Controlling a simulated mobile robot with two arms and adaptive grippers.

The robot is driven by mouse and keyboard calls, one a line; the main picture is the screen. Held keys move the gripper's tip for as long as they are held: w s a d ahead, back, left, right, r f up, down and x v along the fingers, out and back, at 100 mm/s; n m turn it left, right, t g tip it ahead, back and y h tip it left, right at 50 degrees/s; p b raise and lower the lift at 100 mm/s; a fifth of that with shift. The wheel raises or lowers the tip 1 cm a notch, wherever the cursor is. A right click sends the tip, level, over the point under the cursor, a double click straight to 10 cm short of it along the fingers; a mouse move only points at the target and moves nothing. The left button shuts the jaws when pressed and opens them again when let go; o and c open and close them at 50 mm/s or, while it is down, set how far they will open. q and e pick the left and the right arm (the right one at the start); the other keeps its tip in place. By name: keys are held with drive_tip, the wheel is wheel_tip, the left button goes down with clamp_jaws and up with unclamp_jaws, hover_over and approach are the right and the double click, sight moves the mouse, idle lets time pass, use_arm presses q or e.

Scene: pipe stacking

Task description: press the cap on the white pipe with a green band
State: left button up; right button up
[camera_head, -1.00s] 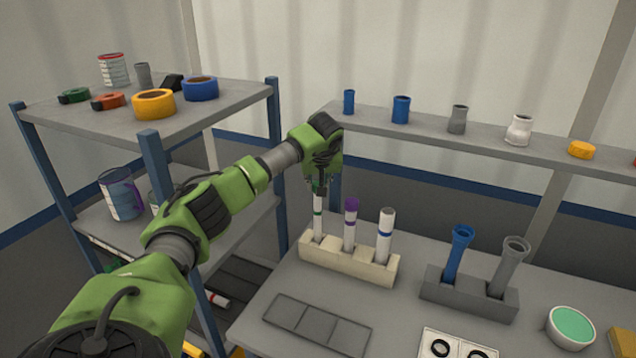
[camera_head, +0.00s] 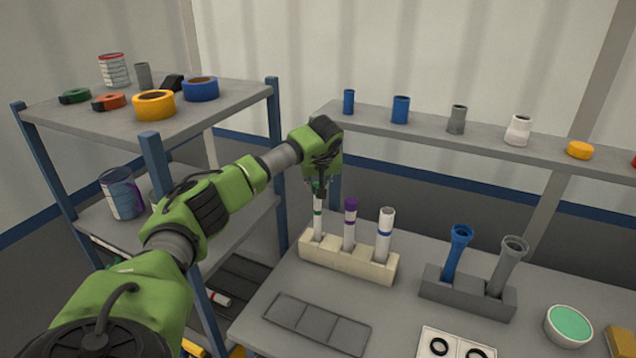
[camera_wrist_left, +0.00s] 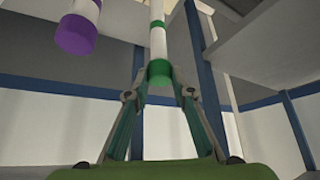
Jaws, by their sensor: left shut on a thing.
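The white pipe with a green band (camera_head: 318,225) stands upright in the left slot of the cream rack (camera_head: 347,262); it also shows in the left wrist view (camera_wrist_left: 158,42). The green cap (camera_wrist_left: 160,72) sits at the pipe's open end, in line with it and apparently touching. How deep it sits I cannot tell. My left gripper (camera_wrist_left: 160,94) is shut on the green cap, pointing down over the pipe; in the head view the gripper (camera_head: 319,186) largely hides the cap. My right gripper is not in view.
A purple-capped white pipe (camera_head: 350,228) stands close by on the right, then a blue-banded white pipe (camera_head: 385,240) with no cap. A grey rack (camera_head: 468,293) holds a blue and a grey pipe. A wall shelf (camera_head: 450,140) runs behind; a shelving unit (camera_head: 155,165) stands left.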

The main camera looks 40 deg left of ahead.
use_arm(q)
drive_tip(key=shift+f, duration=0.15)
drive_tip(key=shift+f, duration=0.5)
drive_tip(key=shift+f+b, duration=0.45)
drive_tip(key=shift+f, duration=0.2)
idle(0.6)
drive_tip(key=o, duration=0.8)
drive_tip(key=o, duration=0.4)
drive_tip(key=shift+o, duration=0.2)
